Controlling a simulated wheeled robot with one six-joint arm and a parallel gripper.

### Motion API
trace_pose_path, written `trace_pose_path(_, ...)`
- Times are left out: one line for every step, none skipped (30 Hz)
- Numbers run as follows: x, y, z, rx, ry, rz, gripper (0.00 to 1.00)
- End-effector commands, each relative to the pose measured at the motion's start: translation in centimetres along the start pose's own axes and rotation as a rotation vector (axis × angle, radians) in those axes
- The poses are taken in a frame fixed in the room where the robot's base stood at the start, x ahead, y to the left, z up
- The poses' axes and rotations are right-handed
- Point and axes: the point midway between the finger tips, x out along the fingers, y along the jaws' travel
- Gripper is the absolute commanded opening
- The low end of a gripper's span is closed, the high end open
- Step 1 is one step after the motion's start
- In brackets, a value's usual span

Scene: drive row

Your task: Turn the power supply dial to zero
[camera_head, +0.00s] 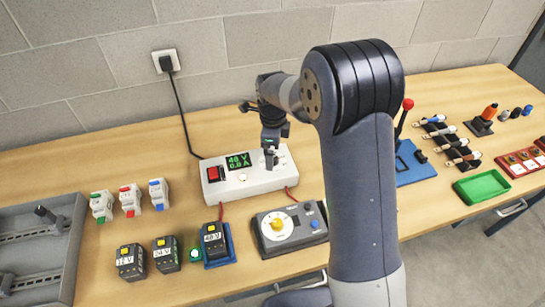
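The power supply (222,188) is a long white box at the back of the table, below the wall socket. Its green display (238,160) seems to read 40 V and 0.0 A. A red switch (215,173) is left of the display. My gripper (271,160) points down at the right half of the box, at or just above its top face. The dial cannot be made out clearly; my gripper covers that part. Whether the fingers are open, or touch anything, is too small to tell.
A grey meter with a yellow dial (277,224) stands in front of the power supply. A battery on a blue base (214,241) is beside it. Other batteries (130,262) and small breakers (130,199) are left. A blue stand with a red-topped lever (407,104) is right.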

Motion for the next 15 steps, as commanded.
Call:
trace_pose_path(0.1, 0.0, 0.0, -0.001, 0.0, 0.0, 0.95)
trace_pose_path(0.1, 0.0, 0.0, -0.001, 0.0, 0.0, 0.95)
trace_pose_path(0.3, 0.0, 0.0, -0.001, 0.0, 0.0, 0.95)
trace_pose_path(0.4, 0.0, 0.0, -0.001, 0.0, 0.0, 0.95)
trace_pose_path(0.5, 0.0, 0.0, -0.001, 0.0, 0.0, 0.95)
trace_pose_path(0.7, 0.0, 0.0, -0.001, 0.0, 0.001, 0.95)
trace_pose_path(0.9, 0.0, 0.0, -0.001, 0.0, 0.001, 0.95)
trace_pose_path(1.0, 0.0, 0.0, -0.002, 0.0, 0.001, 0.95)
trace_pose_path(1.2, 0.0, 0.0, -0.002, 0.0, 0.001, 0.95)
trace_pose_path(1.4, 0.0, 0.0, -0.002, 0.0, 0.001, 0.95)
trace_pose_path(1.5, 0.0, 0.0, -0.002, 0.0, 0.001, 0.95)
trace_pose_path(1.8, 0.0, 0.0, -0.002, 0.0, 0.001, 0.95)
trace_pose_path(1.9, 0.0, 0.0, -0.002, 0.0, 0.001, 0.95)
trace_pose_path(2.0, 0.0, 0.0, -0.002, 0.0, 0.001, 0.95)
trace_pose_path(2.2, 0.0, 0.0, -0.002, 0.0, 0.001, 0.95)
